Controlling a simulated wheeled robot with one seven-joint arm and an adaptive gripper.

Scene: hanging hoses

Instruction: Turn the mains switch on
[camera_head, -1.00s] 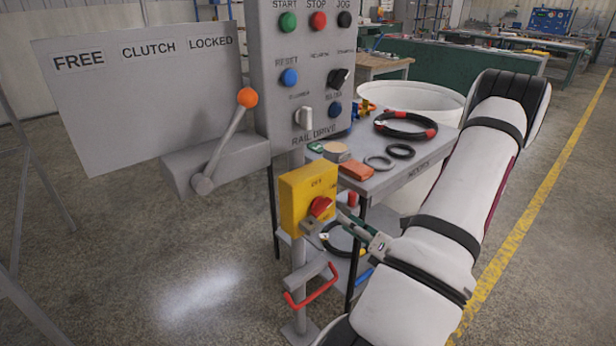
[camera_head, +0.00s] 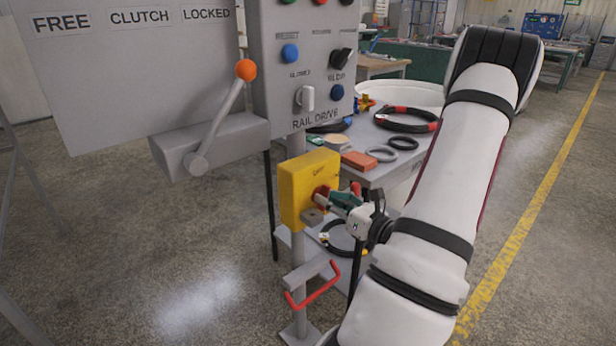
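The mains switch is a yellow box (camera_head: 296,190) on a grey post, with a red rotary knob (camera_head: 320,192) on its front face. My gripper (camera_head: 328,200) is right at the knob, coming in from the right, and its fingertips overlap the knob in the picture. The fingers hide part of the knob and its pointing direction. I cannot tell whether the fingers are closed on the knob or only around it. A small grey piece (camera_head: 313,216) shows at the box's lower front edge, just below the knob.
Above the switch is the grey rail drive panel (camera_head: 300,70) with buttons and knobs. To the left is a clutch lever with an orange ball (camera_head: 246,70). A red handle (camera_head: 314,288) sits low on the post. A hose table (camera_head: 395,175) stands behind.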

